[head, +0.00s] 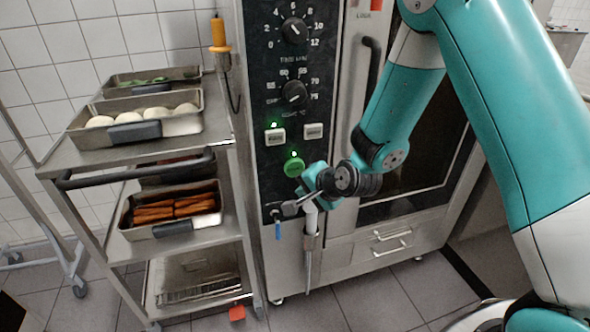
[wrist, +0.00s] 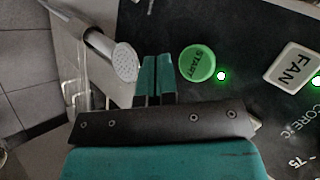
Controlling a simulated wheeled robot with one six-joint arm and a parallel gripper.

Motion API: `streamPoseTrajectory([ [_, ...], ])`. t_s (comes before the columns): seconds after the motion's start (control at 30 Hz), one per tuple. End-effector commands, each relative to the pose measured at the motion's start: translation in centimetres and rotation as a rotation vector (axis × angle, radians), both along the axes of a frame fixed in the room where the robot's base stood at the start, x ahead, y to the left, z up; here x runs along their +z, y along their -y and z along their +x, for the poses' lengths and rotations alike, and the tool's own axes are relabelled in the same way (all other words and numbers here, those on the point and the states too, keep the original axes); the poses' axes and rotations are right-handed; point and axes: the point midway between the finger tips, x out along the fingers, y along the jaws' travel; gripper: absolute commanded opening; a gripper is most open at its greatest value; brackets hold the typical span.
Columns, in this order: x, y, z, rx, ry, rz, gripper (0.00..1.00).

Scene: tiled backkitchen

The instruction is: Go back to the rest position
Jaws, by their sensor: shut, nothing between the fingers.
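My gripper (head: 303,190) is in front of the oven's control panel, just below the round green START button (head: 294,167). In the wrist view its two teal fingers (wrist: 158,66) are shut together and empty. The START button (wrist: 197,63) shows to the right of the fingertips, with a lit green lamp beside it. I cannot tell whether the fingertips touch the panel. My arm comes in from the upper right, bent down in front of the oven door.
A hand shower (head: 311,222) hangs close by my gripper; its head (wrist: 126,62) is left of the fingers. Two dials and a lit FAN button (head: 275,136) are above. A steel trolley (head: 125,162) with trays stands left. An orange-handled probe (head: 218,34) hangs between.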

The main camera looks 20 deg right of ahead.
Motion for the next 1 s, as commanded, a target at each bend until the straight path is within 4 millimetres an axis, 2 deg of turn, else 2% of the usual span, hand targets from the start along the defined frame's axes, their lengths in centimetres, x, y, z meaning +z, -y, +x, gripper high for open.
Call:
streamPoseTrajectory([
  [0.4,0.3,-0.1,0.0,0.007,-0.001,-0.003,0.0],
  [0.47,1.2,-0.4,-0.3,0.032,-0.005,-0.014,0.0],
  [0.57,4.7,-1.7,-1.6,0.14,-0.021,-0.063,0.0],
  [0.67,10.1,-3.6,-4.7,0.334,-0.045,-0.148,0.0],
  [0.7,12.3,-4.3,-6.4,0.431,-0.055,-0.19,0.0],
  [0.77,15.6,-5.2,-9.3,0.583,-0.067,-0.253,0.0],
  [0.8,17.6,-5.6,-11.5,0.686,-0.073,-0.295,0.0],
  [0.9,21.9,-6.0,-16.9,0.94,-0.078,-0.393,0.0],
  [1.0,24.9,-5.7,-21.9,1.163,-0.077,-0.478,0.0],
])
